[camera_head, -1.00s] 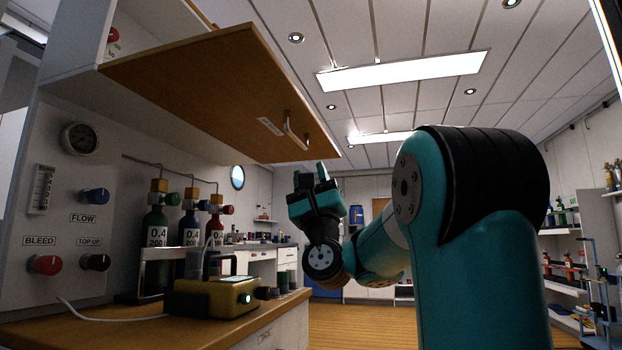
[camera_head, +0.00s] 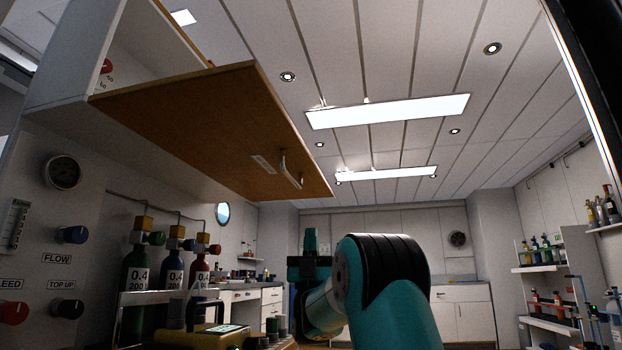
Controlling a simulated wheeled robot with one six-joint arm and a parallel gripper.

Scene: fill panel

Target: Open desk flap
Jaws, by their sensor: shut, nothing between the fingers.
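The desk flap (camera_head: 205,125) is a wooden panel at the upper left, hinged on the white cabinet (camera_head: 70,65). It stands raised, sticking out roughly level, with its underside facing me and a gap into the cabinet above it. A metal handle (camera_head: 290,173) and a small label sit near its outer edge. My gripper (camera_head: 310,243) is below and to the right of the handle, pointing up, apart from the flap. Its fingers are small and dark here, and look close together with nothing held. My teal arm hides what is behind it.
Under the flap is a panel with a gauge (camera_head: 62,172) and knobs such as FLOW (camera_head: 72,235). Several gas bottles (camera_head: 172,270) and a yellow device (camera_head: 205,338) stand on the bench. Shelves with bottles (camera_head: 545,255) are at the right. The room's middle looks open.

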